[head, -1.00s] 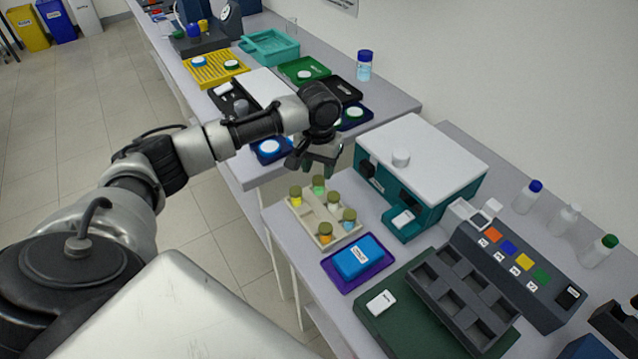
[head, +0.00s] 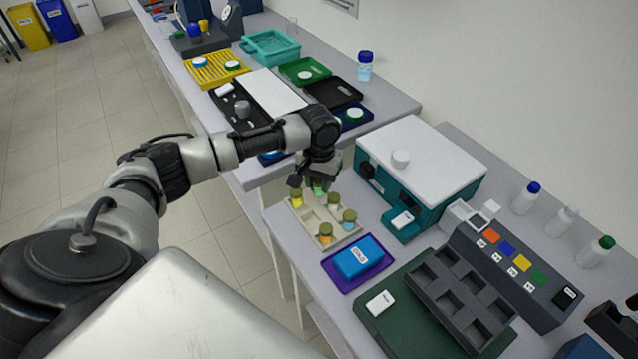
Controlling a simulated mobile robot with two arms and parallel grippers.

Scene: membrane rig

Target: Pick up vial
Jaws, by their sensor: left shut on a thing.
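A cream vial rack (head: 309,221) stands near the left edge of the near bench and holds several vials with olive caps. My left gripper (head: 319,184) is at the rack's far end, pointing down and shut on the green vial (head: 319,190). The gripper hides that vial's cap, and the vial appears to be still in the rack. A yellow vial (head: 297,202) is just to its left. A blue vial (head: 348,224) and an orange vial (head: 326,240) stand nearer, and another capped vial (head: 334,200) is between. My right gripper is out of view.
A teal machine with a white lid (head: 420,160) stands right of the rack. A blue box on a purple tray (head: 358,258) lies in front. A dark slotted block (head: 462,295) on a green mat and several bottles (head: 526,198) are to the right.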

